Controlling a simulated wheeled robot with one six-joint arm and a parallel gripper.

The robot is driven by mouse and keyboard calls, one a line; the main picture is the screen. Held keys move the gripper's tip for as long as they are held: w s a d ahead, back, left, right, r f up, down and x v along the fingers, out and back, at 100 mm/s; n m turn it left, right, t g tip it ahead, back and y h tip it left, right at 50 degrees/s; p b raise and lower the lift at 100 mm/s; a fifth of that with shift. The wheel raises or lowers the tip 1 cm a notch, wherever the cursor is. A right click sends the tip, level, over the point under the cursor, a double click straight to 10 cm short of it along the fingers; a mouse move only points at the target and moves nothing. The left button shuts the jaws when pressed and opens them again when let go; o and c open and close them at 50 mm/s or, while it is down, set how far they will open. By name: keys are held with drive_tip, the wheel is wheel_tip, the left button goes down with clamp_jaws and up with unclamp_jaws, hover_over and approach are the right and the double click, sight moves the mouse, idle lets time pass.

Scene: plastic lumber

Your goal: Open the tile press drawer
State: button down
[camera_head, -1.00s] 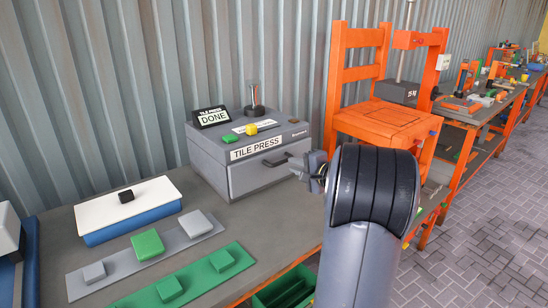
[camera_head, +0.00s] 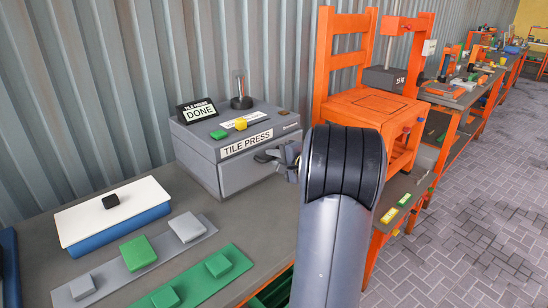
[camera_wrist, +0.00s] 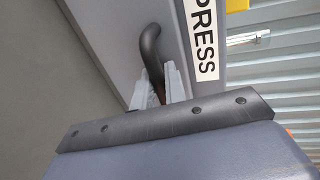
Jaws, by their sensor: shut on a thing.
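The tile press (camera_head: 240,146) is a grey box with a "TILE PRESS" label, standing on the workbench. Its black drawer handle (camera_head: 262,156) sticks out of the front face, below the label. The front looks flush, with no open gap that I can see. My gripper (camera_head: 286,155) is at the handle, partly hidden behind my arm. In the wrist view, my gripper's two fingers (camera_wrist: 157,88) are shut on the curved black handle (camera_wrist: 151,45). The grey front face fills the area around it.
An orange chair-like stand (camera_head: 340,108) stands just right of the press. Trays with green and grey tiles (camera_head: 138,252) lie in front. Paved floor (camera_head: 470,230) is open at right.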

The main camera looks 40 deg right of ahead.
idle(0.4)
drive_tip(key=f+b+v, duration=0.2)
drive_tip(key=b+v, duration=0.1)
drive_tip(key=v, duration=0.8)
drive_tip(key=s+f+b+v, duration=0.1)
drive_tip(key=b+v, duration=0.3)
drive_tip(key=v, duration=0.7)
drive_tip(key=shift+d+f, duration=0.15)
drive_tip(key=shift+f, duration=0.65)
drive_tip(key=shift+w, duration=0.1)
drive_tip(key=c, duration=1.8)
unclamp_jaws()
drive_tip(key=shift+c, duration=0.2)
drive_tip(key=v, duration=1)
drive_tip(key=shift+s, duration=0.4)
drive_tip(key=shift+w+d+r, duration=0.1)
drive_tip(key=shift+d, duration=0.05)
